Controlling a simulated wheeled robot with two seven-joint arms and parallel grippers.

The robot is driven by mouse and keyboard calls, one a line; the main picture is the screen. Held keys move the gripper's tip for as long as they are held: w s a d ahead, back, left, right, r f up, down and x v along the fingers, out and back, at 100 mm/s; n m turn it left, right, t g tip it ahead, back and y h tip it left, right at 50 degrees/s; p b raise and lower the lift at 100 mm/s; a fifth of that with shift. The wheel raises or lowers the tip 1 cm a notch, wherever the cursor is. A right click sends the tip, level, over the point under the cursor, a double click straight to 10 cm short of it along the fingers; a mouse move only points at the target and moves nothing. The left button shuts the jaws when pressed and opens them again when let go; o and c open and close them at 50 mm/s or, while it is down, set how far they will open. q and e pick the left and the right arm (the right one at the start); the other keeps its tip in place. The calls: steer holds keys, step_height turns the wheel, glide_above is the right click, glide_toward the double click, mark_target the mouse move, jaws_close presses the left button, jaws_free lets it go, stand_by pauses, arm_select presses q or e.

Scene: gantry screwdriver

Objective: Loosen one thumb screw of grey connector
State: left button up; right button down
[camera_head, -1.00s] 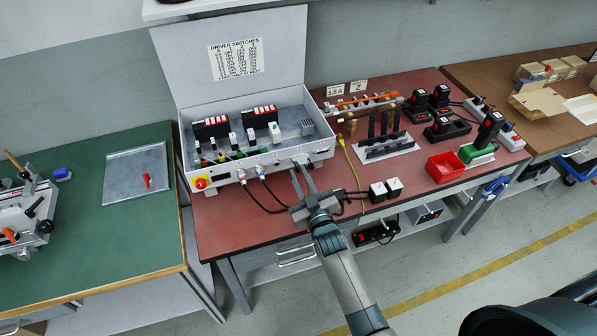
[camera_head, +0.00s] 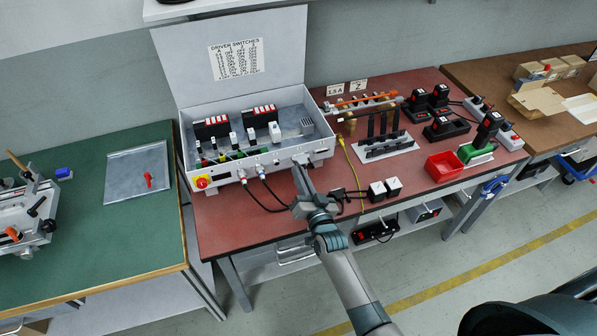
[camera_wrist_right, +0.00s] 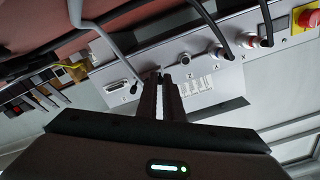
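My right gripper (camera_head: 298,166) is at the front panel of the open control box (camera_head: 215,172), toward its right end. In the right wrist view its two dark fingers (camera_wrist_right: 163,80) are close together, with a narrow pale gap between them, and point at the panel. Their tips hide whatever lies between them, so I cannot see a thumb screw or tell whether one is gripped. A light grey cable (camera_wrist_right: 100,38) ends in a dark tip just left of the fingers. A wide port (camera_wrist_right: 121,91) is beside it. The grey connector itself is not clearly visible. My left gripper is not in view.
Black cables (camera_head: 262,195) hang from the panel left of my arm. A red bin (camera_head: 444,166) stands further right. The red table's front left (camera_head: 225,230) is clear.

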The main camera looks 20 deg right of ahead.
steer(key=n+p, duration=0.1)
steer(key=n, duration=0.9)
